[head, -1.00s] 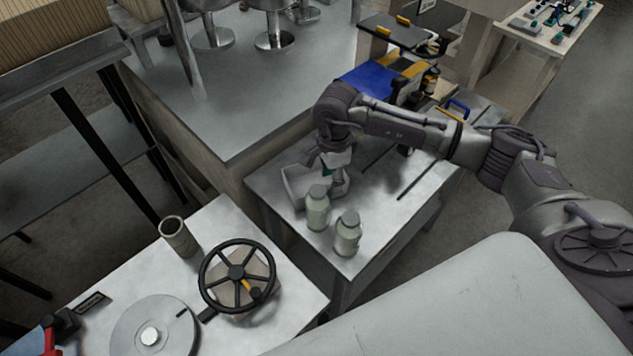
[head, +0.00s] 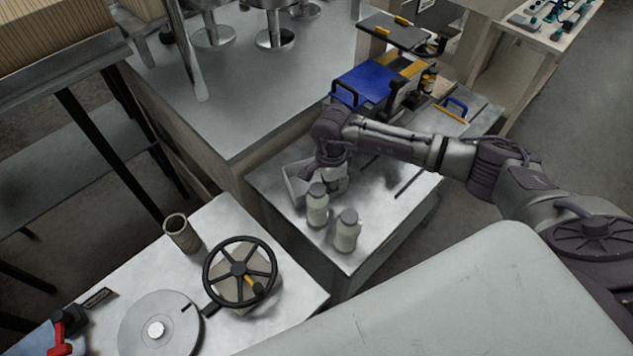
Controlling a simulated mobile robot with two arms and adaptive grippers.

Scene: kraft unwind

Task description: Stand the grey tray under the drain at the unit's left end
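A light grey open tray (head: 296,187) sits on the metal bench in the middle of the head view, behind two bottles. My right arm comes in from the right and reaches down over it. My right gripper (head: 329,180) is at the tray's right part, low and mostly hidden by its own wrist. Whether its fingers are open, or touch the tray wall, cannot be told. My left gripper is not in view. I cannot make out a drain.
Two pale capped bottles (head: 317,206) (head: 346,231) stand close in front of the tray. A black handwheel (head: 240,272), a round disc (head: 158,328) and an upright tube (head: 181,233) are on the nearer left table. A blue case (head: 370,84) stands further back.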

